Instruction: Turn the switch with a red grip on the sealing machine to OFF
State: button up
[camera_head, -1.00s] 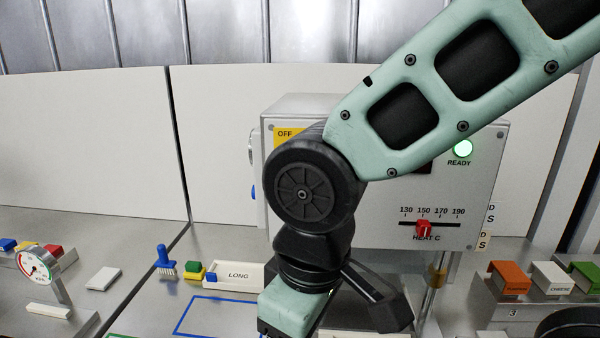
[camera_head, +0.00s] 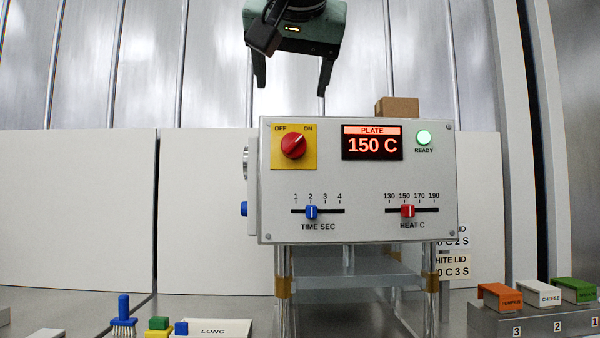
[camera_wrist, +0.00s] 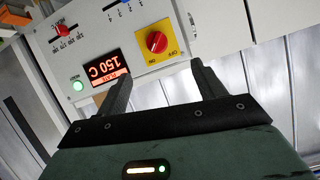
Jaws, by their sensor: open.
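The sealing machine (camera_head: 350,222) stands in the middle of the head view, with a white front panel. Its switch with a red grip (camera_head: 293,146) sits on a yellow plate at the upper left of the panel. The white mark on the grip points up and right, toward ON. In the wrist view the red switch (camera_wrist: 157,42) shows upside down, beyond the fingertips. My gripper (camera_head: 291,92) is open and empty, above and apart from the machine's top edge, fingers pointing down in the head view. Nothing hides the switch.
The panel also has a PLATE display (camera_head: 372,143) reading 150 C, a lit green READY lamp (camera_head: 424,138), a blue time slider (camera_head: 311,212) and a red heat slider (camera_head: 408,211). A brown box (camera_head: 397,107) shows above the panel's top edge.

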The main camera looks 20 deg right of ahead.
send_near(294, 138)
jog(key=shift+m, duration=0.3)
jog(key=x, duration=0.8)
jog(key=shift+w+f+p, duration=0.2)
jog(key=shift+f+p, duration=0.15)
jog(key=shift+f, duration=0.1)
jog(key=c, duration=1)
